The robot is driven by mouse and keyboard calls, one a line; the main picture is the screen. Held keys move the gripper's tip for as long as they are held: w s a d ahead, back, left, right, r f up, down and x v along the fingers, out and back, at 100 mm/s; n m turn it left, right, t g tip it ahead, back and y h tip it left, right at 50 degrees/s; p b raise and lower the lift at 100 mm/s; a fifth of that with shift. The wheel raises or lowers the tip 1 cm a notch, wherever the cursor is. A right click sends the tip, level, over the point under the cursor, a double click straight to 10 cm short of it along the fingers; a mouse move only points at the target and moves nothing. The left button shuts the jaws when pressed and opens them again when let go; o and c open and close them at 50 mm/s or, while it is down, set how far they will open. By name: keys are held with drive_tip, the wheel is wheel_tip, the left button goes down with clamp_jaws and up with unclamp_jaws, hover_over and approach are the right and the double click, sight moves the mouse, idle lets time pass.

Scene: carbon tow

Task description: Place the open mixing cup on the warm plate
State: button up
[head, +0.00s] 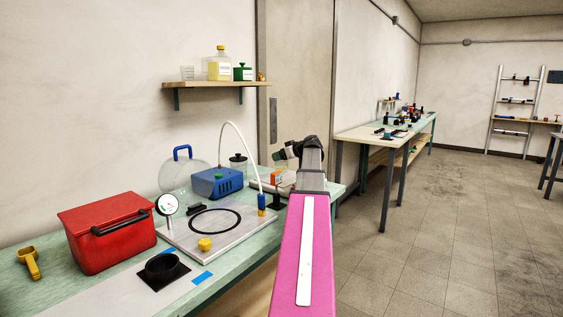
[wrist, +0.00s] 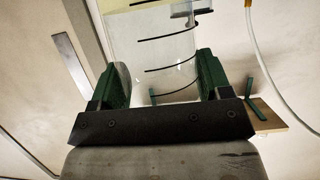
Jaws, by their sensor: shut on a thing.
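A clear cup with black graduation marks (wrist: 160,50) is between the two green fingers of my gripper (wrist: 160,82) in the wrist view, and my gripper is shut on it. The top of the picture cuts the cup off. A pale yellow strip shows there, and I cannot tell whether it is contents. In the head view my gripper (head: 281,158) is small, beyond my pink arm, over the far end of the bench. A low pale slab (head: 262,184) lies under it, beside an orange box (head: 277,176). I cannot tell for sure whether this slab is the warm plate.
The green bench (head: 30,287) holds a red box (head: 107,232), a grey plate with a black ring (head: 180,237), a dial gauge (head: 166,205), a blue pump (head: 217,183) and a white hose (head: 247,145). A wall shelf (head: 207,84) holds bottles. The floor to the right is clear.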

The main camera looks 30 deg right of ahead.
drive_tip(key=shift+f, duration=1.2)
drive_tip(key=o, duration=0.9)
drive_tip(key=shift+o, duration=0.2)
drive_tip(key=v, duration=1.2)
drive_tip(key=shift+r, duration=0.1)
